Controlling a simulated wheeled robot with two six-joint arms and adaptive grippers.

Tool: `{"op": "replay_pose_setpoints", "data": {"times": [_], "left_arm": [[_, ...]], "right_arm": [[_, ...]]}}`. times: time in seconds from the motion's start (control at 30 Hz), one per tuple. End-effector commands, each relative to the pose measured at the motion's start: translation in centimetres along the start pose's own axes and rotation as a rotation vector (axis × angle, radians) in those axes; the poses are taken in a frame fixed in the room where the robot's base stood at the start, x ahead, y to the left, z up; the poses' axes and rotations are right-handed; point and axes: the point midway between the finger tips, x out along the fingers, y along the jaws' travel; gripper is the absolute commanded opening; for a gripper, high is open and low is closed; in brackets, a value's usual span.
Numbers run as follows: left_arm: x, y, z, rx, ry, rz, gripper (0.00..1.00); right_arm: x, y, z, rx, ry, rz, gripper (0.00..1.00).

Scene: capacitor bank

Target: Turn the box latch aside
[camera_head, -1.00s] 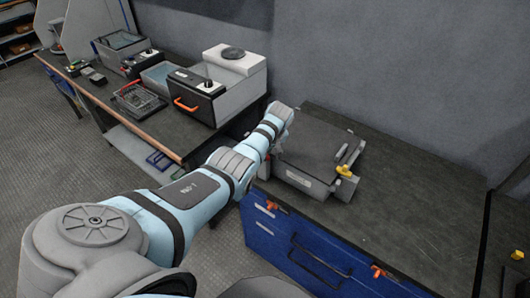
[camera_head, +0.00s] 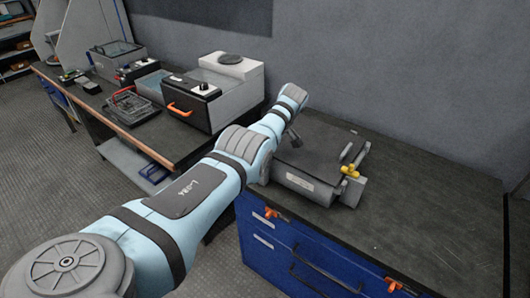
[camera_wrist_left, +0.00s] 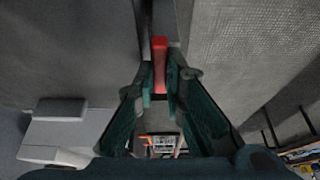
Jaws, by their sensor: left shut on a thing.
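The grey box (camera_head: 306,186) with a dark flat lid sits on the dark top of the blue cabinet in the head view. A red bar (camera_wrist_left: 159,58), which looks like the latch, shows in the left wrist view. My left gripper (camera_wrist_left: 160,88) has its green fingers closed on either side of this bar and is shut on it. In the head view my left arm reaches to the box's left side, and its wrist largely hides the fingers and the red bar. A yellow fitting (camera_head: 350,171) is on the box's right side. My right gripper is in no view.
The blue cabinet (camera_head: 285,262) has orange catches on its front. Its top is clear right of the box. A grey wall (camera_head: 420,90) stands behind. A bench to the left holds a case with an orange handle (camera_head: 180,109) and other equipment.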

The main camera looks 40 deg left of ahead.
Motion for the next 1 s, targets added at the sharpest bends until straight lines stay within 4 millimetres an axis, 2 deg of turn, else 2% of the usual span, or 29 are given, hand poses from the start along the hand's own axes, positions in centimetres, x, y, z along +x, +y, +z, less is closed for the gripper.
{"op": "replay_pose_setpoints", "data": {"times": [0.23,0.27,0.37,0.7,0.87,1.0], "left_arm": [[-0.1,0.0,0.0,0.001,-0.001,0.001,0.0],[-0.1,0.0,0.0,0.001,-0.001,0.001,0.14],[-0.1,0.0,0.0,0.001,-0.001,0.001,0.3],[-0.3,0.1,0.0,0.001,-0.001,0.002,0.31],[-2.6,0.1,0.1,0.001,-0.001,0.006,0.31],[-6.8,0.1,0.0,0.0,-0.002,0.006,0.31]], "right_arm": [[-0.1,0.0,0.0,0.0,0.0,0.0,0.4],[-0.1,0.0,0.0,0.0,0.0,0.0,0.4],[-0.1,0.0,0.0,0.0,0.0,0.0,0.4],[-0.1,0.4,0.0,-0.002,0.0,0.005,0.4],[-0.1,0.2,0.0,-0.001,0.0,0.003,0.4],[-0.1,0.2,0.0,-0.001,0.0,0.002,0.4]]}}
